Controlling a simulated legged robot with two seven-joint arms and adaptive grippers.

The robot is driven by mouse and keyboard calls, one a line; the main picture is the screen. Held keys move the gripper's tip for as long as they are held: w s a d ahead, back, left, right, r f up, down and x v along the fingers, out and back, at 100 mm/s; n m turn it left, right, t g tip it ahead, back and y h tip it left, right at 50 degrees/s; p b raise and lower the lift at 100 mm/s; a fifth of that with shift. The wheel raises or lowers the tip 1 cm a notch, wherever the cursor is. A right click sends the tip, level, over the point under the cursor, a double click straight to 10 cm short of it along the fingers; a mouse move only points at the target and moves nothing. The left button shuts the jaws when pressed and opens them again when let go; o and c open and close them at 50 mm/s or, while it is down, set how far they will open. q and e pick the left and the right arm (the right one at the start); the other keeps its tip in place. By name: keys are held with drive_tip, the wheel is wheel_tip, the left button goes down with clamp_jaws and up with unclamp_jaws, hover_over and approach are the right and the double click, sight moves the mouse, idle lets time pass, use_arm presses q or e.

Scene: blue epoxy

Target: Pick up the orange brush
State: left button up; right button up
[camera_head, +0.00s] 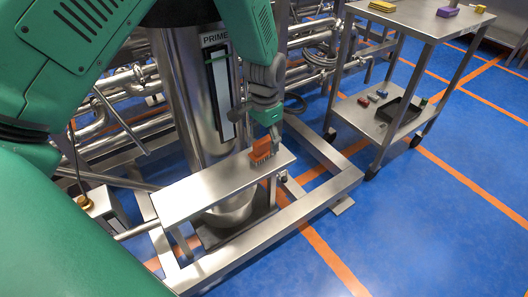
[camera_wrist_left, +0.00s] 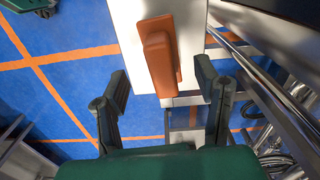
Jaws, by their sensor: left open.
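The orange brush (camera_head: 261,150) lies near the right end of a narrow steel shelf, in front of a steel cylinder. In the left wrist view the orange brush (camera_wrist_left: 160,56) shows from above, with a raised handle along its middle. My left gripper (camera_head: 275,145) is just beside the brush at the shelf's end. In the left wrist view my left gripper (camera_wrist_left: 161,90) is open, with one dark finger on each side of the brush's near end. Whether a finger touches it, I cannot tell. My right gripper is not in view.
The steel shelf (camera_head: 205,196) is otherwise bare. A steel cart (camera_head: 412,16) stands at the right, with small coloured items and a black tray (camera_head: 399,110) on its lower level. Pipes run behind the cylinder. Blue floor at the lower right is clear.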

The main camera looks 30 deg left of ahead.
sight(264, 149)
use_arm(q)
wheel_tip(264, 149, down, 5)
drive_tip(key=shift+a+r+b, duration=0.1)
drive_tip(key=shift+a+b, duration=0.05)
drive_tip(key=shift+b, duration=0.8)
drive_tip(key=shift+a+f, duration=0.1)
drive_tip(key=shift+f, duration=0.1)
drive_tip(key=shift+a+r, duration=0.1)
drive_tip(key=shift+c, duration=0.5)
clamp_jaws()
drive_tip(key=shift+d, duration=0.25)
drive_tip(key=shift+r, duration=0.1)
drive_tip(key=shift+s+d+r+p, duration=0.1)
drive_tip(key=shift+r+p, duration=0.35)
drive_tip(key=shift+p, duration=0.05)
wheel_tip(264, 149, up, 7)
drive_tip(key=shift+d+f+p, duration=0.1)
drive_tip(key=shift+f+p, duration=0.1)
drive_tip(key=shift+p, duration=0.95)
drive_tip(key=s+d+p, duration=0.1)
drive_tip(key=s+d, duration=0.2)
drive_tip(key=d, duration=0.6)
drive_tip(key=s+d+p, duration=0.1)
drive_tip(key=s+d, duration=0.3)
drive_tip(key=d, duration=0.5)
drive_tip(key=shift+s+f+p, duration=0.3)
drive_tip(key=shift+p, duration=0.1)
